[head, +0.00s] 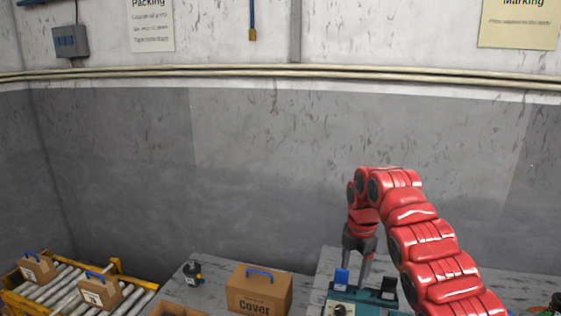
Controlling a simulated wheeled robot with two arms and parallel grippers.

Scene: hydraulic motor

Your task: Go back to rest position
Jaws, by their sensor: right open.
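My right arm comes in from the lower right and bends down at its wrist. My right gripper (362,272) is open and points down, over or just behind a teal machine (363,304) with a dark knob. I cannot tell whether the fingers touch anything. A blue part (341,279) stands on the machine left of the fingers. My left gripper is not in view.
A cardboard box marked Cover (256,298) and a dark motor-like part (193,272) stand on the grey table (222,278). A yellow-framed roller conveyor (58,290) with two boxes is at lower left. The grey wall rises behind.

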